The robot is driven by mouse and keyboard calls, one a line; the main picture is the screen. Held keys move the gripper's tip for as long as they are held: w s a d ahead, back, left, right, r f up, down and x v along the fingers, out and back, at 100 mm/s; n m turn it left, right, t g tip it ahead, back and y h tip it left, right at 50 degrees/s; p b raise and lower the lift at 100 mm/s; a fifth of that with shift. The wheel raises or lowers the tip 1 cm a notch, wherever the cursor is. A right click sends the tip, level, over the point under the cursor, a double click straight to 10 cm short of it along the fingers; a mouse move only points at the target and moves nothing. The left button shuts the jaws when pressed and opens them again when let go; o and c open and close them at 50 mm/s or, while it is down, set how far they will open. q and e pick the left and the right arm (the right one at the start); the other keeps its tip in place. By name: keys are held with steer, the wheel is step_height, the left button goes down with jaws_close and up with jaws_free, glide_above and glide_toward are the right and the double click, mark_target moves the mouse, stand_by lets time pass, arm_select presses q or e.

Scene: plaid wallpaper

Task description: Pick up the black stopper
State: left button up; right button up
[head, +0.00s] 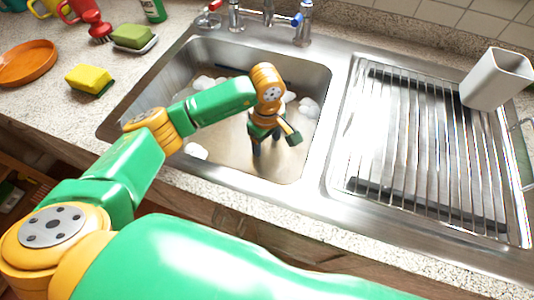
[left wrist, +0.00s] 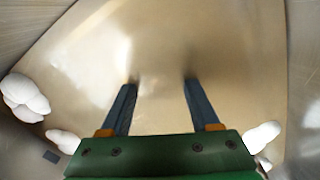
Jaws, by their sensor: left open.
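My left gripper (head: 264,148) reaches down into the sink basin (head: 316,85). In the left wrist view its two dark fingers (left wrist: 160,82) are spread apart with nothing between them. Their tips are at or just above the tan, shiny basin surface. I cannot make out a black stopper for certain. A small dark patch (left wrist: 52,156) lies at the lower left of the left wrist view, outside the fingers, and I cannot tell what it is. My arm and gripper hide part of the basin in the head view. My right gripper is not in view.
White foam clumps (head: 308,107) lie in the basin, also beside the gripper in the left wrist view (left wrist: 25,97). Taps (head: 268,14) stand behind. A ribbed drainer (head: 420,140) with a grey cup (head: 497,80) is at right. A yellow sponge (head: 89,78) lies left.

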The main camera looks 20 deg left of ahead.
arm_select(q)
steer(key=shift+f, duration=0.75)
jaws_close()
